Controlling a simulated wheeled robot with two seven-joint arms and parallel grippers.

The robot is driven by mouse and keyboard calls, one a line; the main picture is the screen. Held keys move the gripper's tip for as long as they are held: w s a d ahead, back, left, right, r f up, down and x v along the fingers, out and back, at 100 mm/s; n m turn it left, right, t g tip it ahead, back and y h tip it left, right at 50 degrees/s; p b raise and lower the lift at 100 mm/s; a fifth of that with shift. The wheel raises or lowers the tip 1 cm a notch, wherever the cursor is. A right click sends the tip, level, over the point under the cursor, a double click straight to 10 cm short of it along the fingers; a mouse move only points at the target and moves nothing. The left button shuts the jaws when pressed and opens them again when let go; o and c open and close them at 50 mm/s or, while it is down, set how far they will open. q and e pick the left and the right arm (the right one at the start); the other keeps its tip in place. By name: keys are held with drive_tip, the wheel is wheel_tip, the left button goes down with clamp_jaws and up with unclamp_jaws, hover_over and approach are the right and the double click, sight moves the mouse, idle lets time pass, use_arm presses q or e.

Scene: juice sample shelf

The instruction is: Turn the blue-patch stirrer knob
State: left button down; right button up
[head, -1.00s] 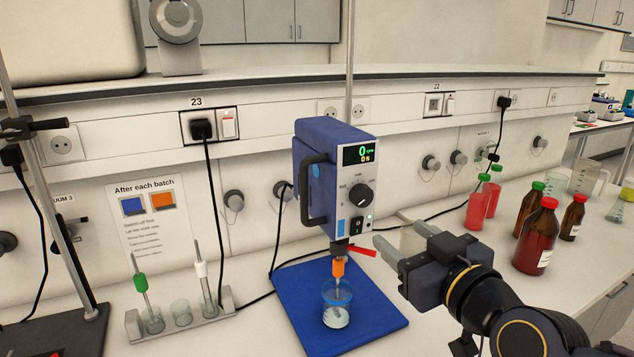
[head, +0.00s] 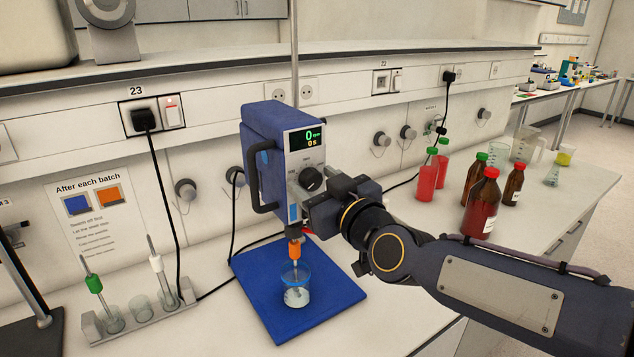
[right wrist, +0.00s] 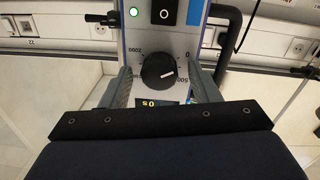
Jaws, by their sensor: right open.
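The blue stirrer (head: 272,150) stands over a blue mat (head: 340,288), its display showing green and orange zeros. Its black knob (head: 311,178) is on the front panel, and it also shows in the right wrist view (right wrist: 158,70) with a white pointer line and a dial scale. A blue patch (head: 294,212) is on the lower front. My right gripper (right wrist: 160,85) is open, its two fingers on either side of the knob with gaps visible; contact cannot be told. In the head view the gripper body (head: 340,203) covers the lower right of the panel. My left gripper is not in view.
A beaker (head: 296,288) stands under the orange chuck (head: 294,249). A rack (head: 95,331) with glassware and a green-banded and a white-banded rod is at left. Red bottles (head: 480,205) stand at right. A cable hangs left of the stirrer.

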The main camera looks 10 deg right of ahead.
drive_tip(key=shift+c, duration=0.2)
drive_tip(key=c, duration=1)
drive_tip(key=shift+o, duration=0.2)
drive_tip(key=shift+m, duration=0.3)
drive_tip(key=m+b, duration=0.1)
drive_tip(key=m, duration=0.2)
drive_tip(key=m+b, duration=0.1)
drive_tip(key=m, duration=0.3)
drive_tip(key=shift+m+g, duration=0.3)
drive_tip(key=shift+m, duration=0.1)
drive_tip(key=m+b, duration=0.1)
drive_tip(key=m, duration=0.3)
drive_tip(key=shift+d+m, duration=0.1)
drive_tip(key=shift+m, duration=0.2)
drive_tip(key=shift+m+b, duration=0.45)
drive_tip(key=shift+m, duration=1.65)
